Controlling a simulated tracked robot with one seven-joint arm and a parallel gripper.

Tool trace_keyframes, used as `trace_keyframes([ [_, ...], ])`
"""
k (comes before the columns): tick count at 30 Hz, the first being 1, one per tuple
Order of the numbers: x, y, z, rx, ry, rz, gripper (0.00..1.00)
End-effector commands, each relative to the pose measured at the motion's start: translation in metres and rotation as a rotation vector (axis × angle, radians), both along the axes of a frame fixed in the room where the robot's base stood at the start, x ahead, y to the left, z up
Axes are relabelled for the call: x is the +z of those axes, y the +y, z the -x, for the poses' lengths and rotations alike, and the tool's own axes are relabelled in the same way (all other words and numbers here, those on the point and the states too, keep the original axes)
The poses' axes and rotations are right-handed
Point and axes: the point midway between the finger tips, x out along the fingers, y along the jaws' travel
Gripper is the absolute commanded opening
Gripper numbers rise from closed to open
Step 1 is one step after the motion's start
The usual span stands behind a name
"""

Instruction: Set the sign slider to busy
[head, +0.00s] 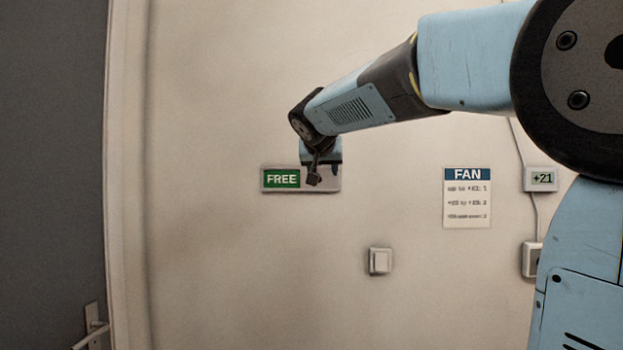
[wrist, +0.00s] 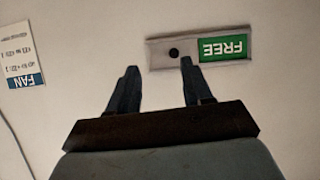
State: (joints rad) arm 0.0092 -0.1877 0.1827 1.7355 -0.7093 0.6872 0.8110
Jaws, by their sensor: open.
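The sign (head: 270,189) is a flat grey plate on the wall; its left half shows green with the word FREE (head: 282,179). In the wrist view the sign appears upside down, with the green FREE field (wrist: 222,47) on the right. The slider (wrist: 157,54) is a grey panel covering the other half, with a small dark round knob (wrist: 174,53). My gripper (head: 314,178) is in front of the slider half in the head view and hides the knob there. In the wrist view my gripper (wrist: 159,65) is open and empty; the knob appears between its fingertips, nearer the right finger. I cannot tell whether they touch.
A FAN notice (head: 467,198) hangs to the right of the sign, with a small +21 display (head: 541,178) beyond it. A light switch (head: 380,261) is below and right of the sign. A door frame (head: 124,200) stands at left. The wall around the sign is clear.

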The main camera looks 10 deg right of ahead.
Motion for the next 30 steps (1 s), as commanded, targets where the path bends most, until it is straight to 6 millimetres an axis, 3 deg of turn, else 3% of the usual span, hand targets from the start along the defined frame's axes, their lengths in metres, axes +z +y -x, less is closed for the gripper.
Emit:
trace_keyframes([
  [3, 0.018, 0.007, -0.026, -0.002, -0.055, -0.01, 0.5],
  [9, 0.027, 0.011, -0.043, -0.002, -0.089, -0.021, 0.5],
  [14, 0.018, 0.005, -0.058, -0.003, -0.085, -0.019, 0.5],
  [30, -0.017, -0.021, -0.138, -0.003, -0.085, -0.02, 0.5],
])
